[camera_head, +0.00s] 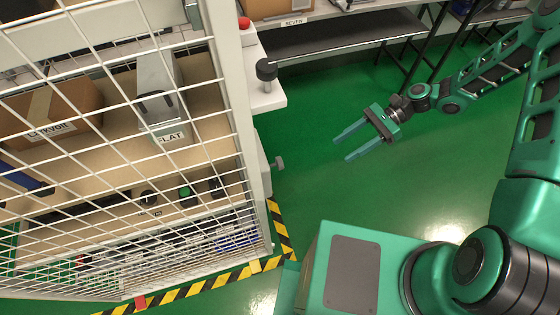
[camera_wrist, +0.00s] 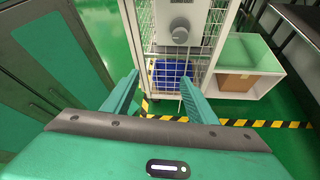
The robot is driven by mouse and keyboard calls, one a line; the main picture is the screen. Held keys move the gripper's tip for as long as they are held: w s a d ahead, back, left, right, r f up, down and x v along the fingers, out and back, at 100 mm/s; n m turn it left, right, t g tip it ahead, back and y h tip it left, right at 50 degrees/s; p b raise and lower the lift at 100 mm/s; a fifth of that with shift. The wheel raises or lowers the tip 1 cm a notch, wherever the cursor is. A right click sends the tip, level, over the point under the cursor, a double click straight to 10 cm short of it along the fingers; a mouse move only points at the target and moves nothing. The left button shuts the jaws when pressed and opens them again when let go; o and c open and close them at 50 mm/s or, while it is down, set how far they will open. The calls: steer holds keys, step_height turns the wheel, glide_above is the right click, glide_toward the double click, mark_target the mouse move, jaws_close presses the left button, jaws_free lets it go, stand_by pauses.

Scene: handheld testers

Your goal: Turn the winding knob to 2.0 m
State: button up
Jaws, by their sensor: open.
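A grey round knob (camera_head: 278,163) sticks out from a pale plate on the right side of the mesh cage, probably the winding knob. A grey knob (camera_wrist: 180,30) also faces me on a pale panel in the wrist view, above blue items behind mesh. No scale or reading is legible. My gripper (camera_head: 341,149) is open and empty, to the right of the knob and apart from it, with its fingers pointing left toward the cage. In the wrist view the fingers (camera_wrist: 159,82) reach forward, with the knob beyond them, slightly right of centre.
The mesh cage (camera_head: 246,110) holds boxes and a grey device. A black knob (camera_head: 266,70) stands on a white ledge (camera_head: 268,97) at its side. Yellow-black tape (camera_head: 190,289) edges the cage. Dark shelves (camera_head: 340,38) stand behind. Green floor (camera_head: 330,195) around my gripper is clear.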

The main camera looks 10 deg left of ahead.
mark_target(279, 163)
steer(key=s+a+f+m+y, duration=0.1)
steer(key=s+a+y, duration=0.1)
steer(key=a, duration=0.4)
steer(key=s+a+f+m+y, duration=0.2)
steer(key=s+a, duration=0.1)
steer(key=a, duration=0.4)
steer(key=s+a+f+m+g+y, duration=0.1)
steer(key=s+a+f+m+y, duration=0.1)
steer(key=a, duration=0.5)
steer(key=shift+s+a, duration=0.1)
steer(key=shift+s, duration=0.5)
steer(key=shift+c, duration=0.7)
steer(key=c, duration=0.9)
